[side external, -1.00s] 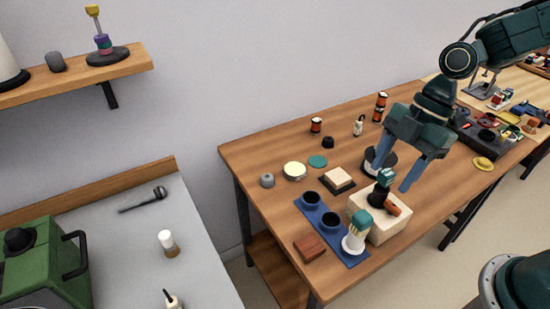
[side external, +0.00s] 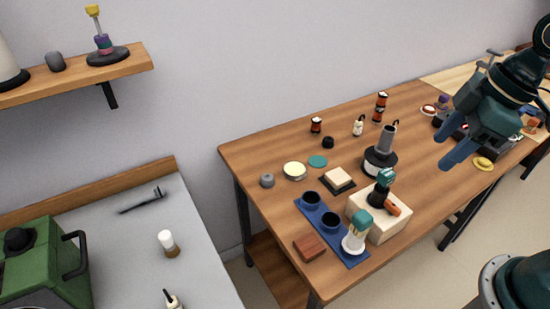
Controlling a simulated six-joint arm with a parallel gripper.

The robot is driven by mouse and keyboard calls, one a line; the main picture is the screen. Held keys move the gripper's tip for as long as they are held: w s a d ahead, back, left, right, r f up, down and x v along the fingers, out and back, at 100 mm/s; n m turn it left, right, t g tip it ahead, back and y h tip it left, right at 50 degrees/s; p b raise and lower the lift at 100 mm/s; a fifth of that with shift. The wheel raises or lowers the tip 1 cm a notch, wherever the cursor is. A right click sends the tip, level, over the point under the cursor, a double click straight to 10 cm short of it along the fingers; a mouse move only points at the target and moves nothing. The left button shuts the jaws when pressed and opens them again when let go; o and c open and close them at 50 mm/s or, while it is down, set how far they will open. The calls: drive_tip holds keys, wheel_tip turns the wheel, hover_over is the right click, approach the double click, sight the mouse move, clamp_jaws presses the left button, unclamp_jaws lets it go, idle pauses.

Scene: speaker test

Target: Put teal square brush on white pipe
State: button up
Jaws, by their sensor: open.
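My gripper (side external: 458,150) is open and empty, in the air over the right part of the wooden table, clear of the objects there. A teal-topped upright piece (side external: 361,222) with pale strands below, like a brush, stands over a white round base (side external: 354,243) at the front end of a blue mat. A second teal-topped piece (side external: 385,178) sits on a black and orange item on a cream block (side external: 380,226). I cannot tell for certain which is the square brush. No separate white pipe is clearly made out; the white part under the first teal piece is partly hidden.
A grey cylinder on a black base (side external: 380,162) stands behind the cream block. The blue mat (side external: 341,245) holds two dark cups. A red-brown block (side external: 309,248) lies at the front left. A yellow ring (side external: 483,164) and a dark cluttered tray (side external: 492,140) are at the right.

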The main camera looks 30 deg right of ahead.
drive_tip(key=s+d+r+m+t+h, duration=0.1)
drive_tip(key=s+d+r+m+t, duration=0.1)
drive_tip(key=s+d+r+m, duration=0.2)
drive_tip(key=shift+s+m+h, duration=0.4)
drive_tip(key=shift+s+m, duration=0.8)
drive_tip(key=shift+m, duration=1.2)
